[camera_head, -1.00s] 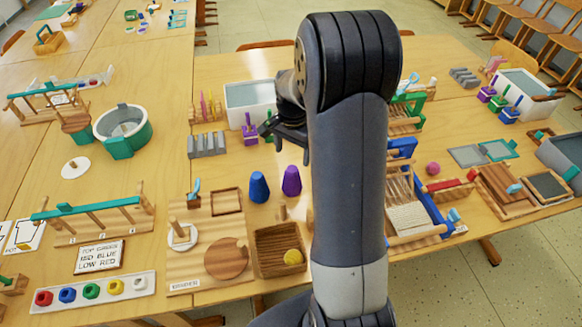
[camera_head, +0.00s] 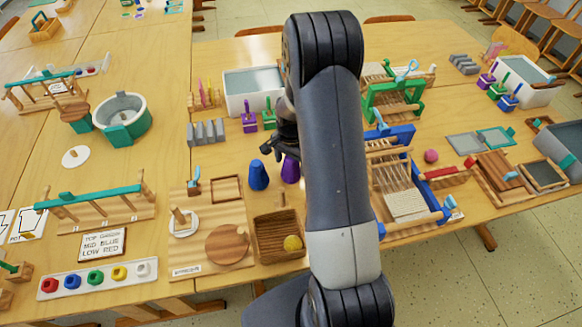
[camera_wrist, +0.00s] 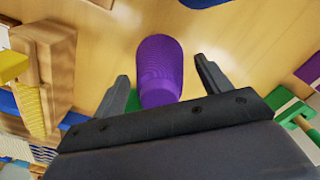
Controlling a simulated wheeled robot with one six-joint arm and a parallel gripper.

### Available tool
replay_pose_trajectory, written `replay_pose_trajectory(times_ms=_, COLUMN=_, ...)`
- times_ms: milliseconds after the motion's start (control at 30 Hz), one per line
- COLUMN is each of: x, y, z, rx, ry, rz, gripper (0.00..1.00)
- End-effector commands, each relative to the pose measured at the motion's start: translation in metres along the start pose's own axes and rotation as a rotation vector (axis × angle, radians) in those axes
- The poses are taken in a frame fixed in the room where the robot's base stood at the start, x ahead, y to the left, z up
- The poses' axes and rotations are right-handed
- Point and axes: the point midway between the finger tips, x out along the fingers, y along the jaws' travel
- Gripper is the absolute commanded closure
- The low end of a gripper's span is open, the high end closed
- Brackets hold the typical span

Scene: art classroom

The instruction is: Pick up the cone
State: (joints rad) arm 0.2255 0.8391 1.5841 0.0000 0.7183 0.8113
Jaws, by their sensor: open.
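Two cones stand on the wooden table (camera_head: 225,143) in the head view, a blue cone (camera_head: 258,176) and a purple cone (camera_head: 290,170) to its right. My arm hides part of the purple one. My gripper (camera_head: 272,150) is just behind and above them in that view. In the wrist view, my gripper (camera_wrist: 164,82) is open, and the purple cone (camera_wrist: 159,62) shows between its two fingers. A gap shows on each side, and neither finger appears to touch it. A blue shape at the wrist view's top edge is cut off.
A wooden box (camera_head: 265,243) with a yellow ball (camera_head: 293,243) and a wooden board (camera_head: 185,253) lie in front of the cones. A blue-framed rack (camera_head: 405,200) stands to the right. Grey blocks (camera_head: 207,133) and a white bin (camera_head: 236,101) are behind.

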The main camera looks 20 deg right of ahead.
Motion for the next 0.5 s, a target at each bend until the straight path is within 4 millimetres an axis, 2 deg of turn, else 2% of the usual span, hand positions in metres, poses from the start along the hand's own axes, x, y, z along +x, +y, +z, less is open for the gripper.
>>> replay_pose_trajectory(times_ms=267, x=0.0024, y=0.0, z=0.0, rx=0.0, ry=0.0, rz=0.0, gripper=0.28)
replay_pose_trajectory(times_ms=500, x=0.0022, y=0.0, z=0.0, rx=0.0, ry=0.0, rz=0.0, gripper=0.48)
